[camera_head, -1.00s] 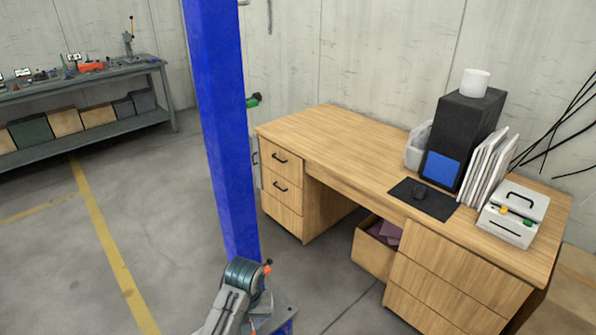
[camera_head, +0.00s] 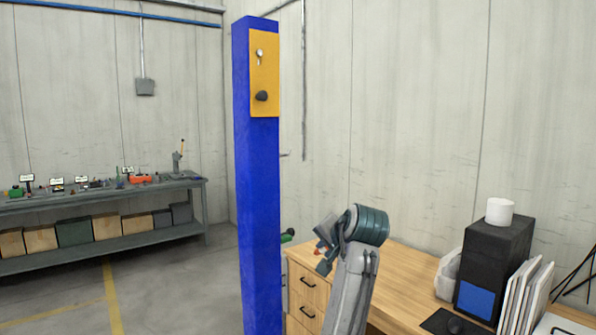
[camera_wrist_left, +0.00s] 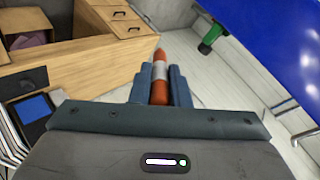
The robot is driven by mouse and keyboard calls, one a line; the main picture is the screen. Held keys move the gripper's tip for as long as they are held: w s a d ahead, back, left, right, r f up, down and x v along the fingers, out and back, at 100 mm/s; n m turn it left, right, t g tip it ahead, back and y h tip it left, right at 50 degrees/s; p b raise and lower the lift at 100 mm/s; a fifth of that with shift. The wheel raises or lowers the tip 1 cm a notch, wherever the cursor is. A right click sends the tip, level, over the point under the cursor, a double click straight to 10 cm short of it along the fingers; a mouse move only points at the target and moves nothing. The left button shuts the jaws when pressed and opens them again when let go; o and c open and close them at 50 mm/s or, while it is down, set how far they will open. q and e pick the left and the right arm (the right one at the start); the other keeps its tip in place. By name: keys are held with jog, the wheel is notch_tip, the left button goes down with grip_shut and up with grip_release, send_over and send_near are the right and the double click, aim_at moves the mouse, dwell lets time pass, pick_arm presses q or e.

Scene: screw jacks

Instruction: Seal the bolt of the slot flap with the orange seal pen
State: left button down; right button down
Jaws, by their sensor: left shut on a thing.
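My left gripper (camera_head: 324,252) is raised in front of the blue post, to its right. In the left wrist view the gripper (camera_wrist_left: 160,84) is shut on the orange seal pen (camera_wrist_left: 160,70), which has a pale band and points away from the wrist. In the head view only a bit of orange shows at the fingers. The slot flap and its bolt cannot be made out for certain. A white box (camera_head: 566,323) on the desk is cut off at the lower right corner. My right gripper is not in view.
The blue post (camera_head: 259,200) carries a yellow plate (camera_head: 264,72) with a silver piece and a dark knob. A wooden desk (camera_head: 405,268) holds a black tower (camera_head: 492,262). A workbench (camera_head: 100,193) stands far left. A green-ended object (camera_head: 288,236) shows beside the post.

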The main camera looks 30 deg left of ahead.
pick_arm(q)
jog(key=s+r+n+t+y+p, duration=0.15)
jog(key=s+r, duration=0.25)
jog(key=r, duration=1.1)
jog(key=s+r+y+p, duration=0.25)
jog(key=s+r, duration=0.25)
jog(key=r, duration=0.9)
jog(key=s+r+n+t+y+p, duration=0.1)
jog(key=s+r+y, duration=0.25)
jog(key=r, duration=1.15)
jog(key=shift+g, duration=0.35)
jog(key=x, duration=0.2)
jog(key=p+x, duration=0.1)
jog(key=x, duration=0.1)
jog(key=shift+s+a+f, duration=0.15)
jog(key=shift+s+a, duration=0.1)
jog(key=shift+a, duration=0.2)
jog(key=shift+d, duration=0.15)
jog(key=shift+f, duration=0.1)
jog(key=shift+x, duration=0.75)
